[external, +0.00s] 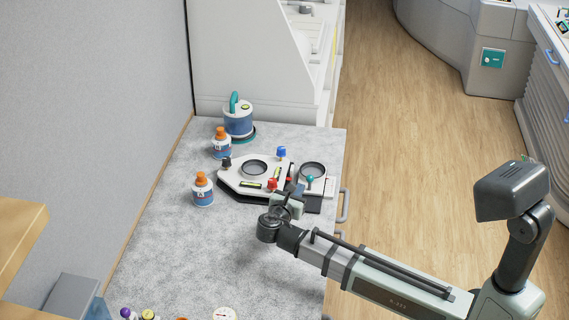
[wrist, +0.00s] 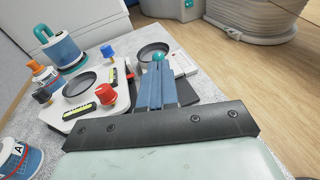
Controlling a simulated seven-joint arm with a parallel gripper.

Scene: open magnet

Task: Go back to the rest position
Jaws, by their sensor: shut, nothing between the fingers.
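My gripper (external: 291,190) is at the front right of a white device (external: 240,184) on the grey speckled table. In the wrist view my gripper (wrist: 160,72) shows blue-grey fingers shut together with nothing between them. A teal knob (wrist: 158,57) appears right at the fingertips; I cannot tell whether they touch. The teal knob (external: 310,179) sits by the device's right round dish (external: 312,170). A red knob (wrist: 108,92) is left of the fingers, and a blue knob (external: 281,152) stands at the device's back.
Two orange-capped bottles (external: 203,190) (external: 222,143) and a blue canister with a teal handle (external: 238,120) stand left of and behind the device. Small items, including a purple-topped one (external: 126,313), lie at the front edge. The table (external: 190,250) is clear between.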

